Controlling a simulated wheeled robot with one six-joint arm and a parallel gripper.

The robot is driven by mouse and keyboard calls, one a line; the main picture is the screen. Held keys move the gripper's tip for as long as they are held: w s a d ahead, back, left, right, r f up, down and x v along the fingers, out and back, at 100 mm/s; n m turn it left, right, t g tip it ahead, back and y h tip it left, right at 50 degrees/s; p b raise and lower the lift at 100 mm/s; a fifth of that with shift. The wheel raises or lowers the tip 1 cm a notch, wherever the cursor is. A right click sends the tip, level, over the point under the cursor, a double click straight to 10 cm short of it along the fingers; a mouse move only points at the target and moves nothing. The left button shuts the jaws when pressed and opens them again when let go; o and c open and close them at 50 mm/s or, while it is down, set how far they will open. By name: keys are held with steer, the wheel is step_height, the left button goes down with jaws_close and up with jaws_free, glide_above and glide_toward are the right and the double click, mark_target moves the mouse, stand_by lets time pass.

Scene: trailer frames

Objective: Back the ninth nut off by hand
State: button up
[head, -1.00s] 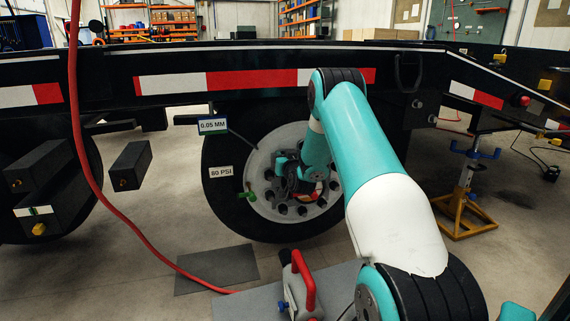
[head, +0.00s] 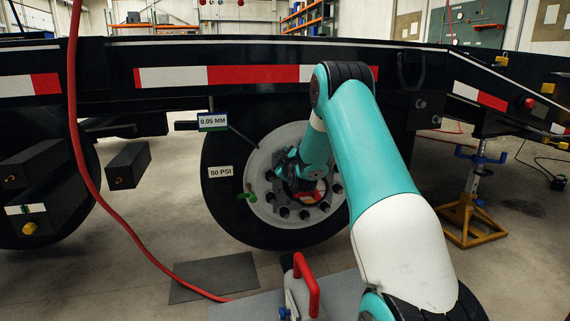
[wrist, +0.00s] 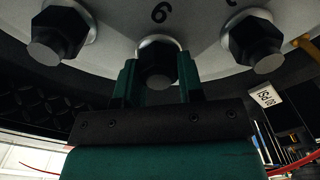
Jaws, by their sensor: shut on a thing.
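The wheel's pale hub (head: 262,158) carries a ring of dark hex nuts in the head view. My gripper (head: 297,180) is at the hub face, partly hidden by my own arm. In the wrist view, the two green fingers of my gripper (wrist: 158,72) are shut on a dark nut (wrist: 158,62), one on each side. That nut sits on its stud against a bright washer. A mark beside it reads like a 6 or 9. Neighbouring nuts stand free at the left (wrist: 60,35) and right (wrist: 254,42). The threads are hidden.
The black tyre (head: 222,165) has an 80 PSI tag (head: 220,172) and a green valve piece (head: 247,196). A 0.05 MM tag (head: 213,121) stands above. The trailer frame (head: 235,60) runs overhead. A red hose (head: 115,215) hangs left; a yellow stand (head: 470,222) is right.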

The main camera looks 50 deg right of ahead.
steer(key=n+b, duration=0.3)
steer(key=n, duration=0.2)
steer(key=shift+f+n, duration=0.15)
steer(key=shift+n, duration=0.15)
steer(key=n+b, duration=0.2)
steer(key=n, duration=0.2)
steer(key=shift+n, duration=0.3)
steer(key=o, duration=0.9)
steer(key=shift+f, duration=0.1)
steer(key=shift+o, duration=0.2)
steer(key=shift+a, duration=0.1)
